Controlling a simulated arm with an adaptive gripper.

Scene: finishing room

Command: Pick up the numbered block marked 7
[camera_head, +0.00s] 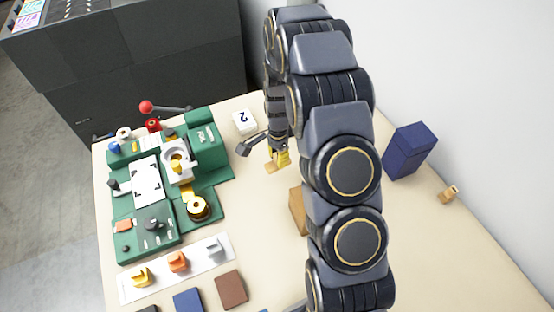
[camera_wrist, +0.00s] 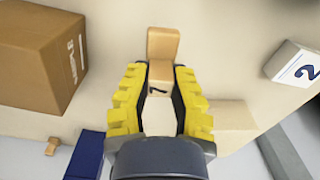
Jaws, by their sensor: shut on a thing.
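The tan wooden block marked 7 (camera_wrist: 158,88) is between the yellow fingers of my gripper (camera_wrist: 160,72) in the wrist view. My gripper is shut on it, with the dark 7 facing the wrist camera. A tan wooden part (camera_wrist: 163,43) shows just past the fingertips; I cannot tell whether it belongs to the same block. In the head view my gripper (camera_head: 280,159) is low over the table, with a bit of tan wood (camera_head: 270,168) at its tips. Whether the block touches the table is unclear.
A white block marked 2 (camera_head: 243,121) lies behind my gripper. A green fixture board (camera_head: 123,246) stands left. A brown box (camera_head: 298,212) is partly hidden by my arm. A dark blue box (camera_head: 410,150) and a small wooden piece (camera_head: 449,194) lie right. The front right table is clear.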

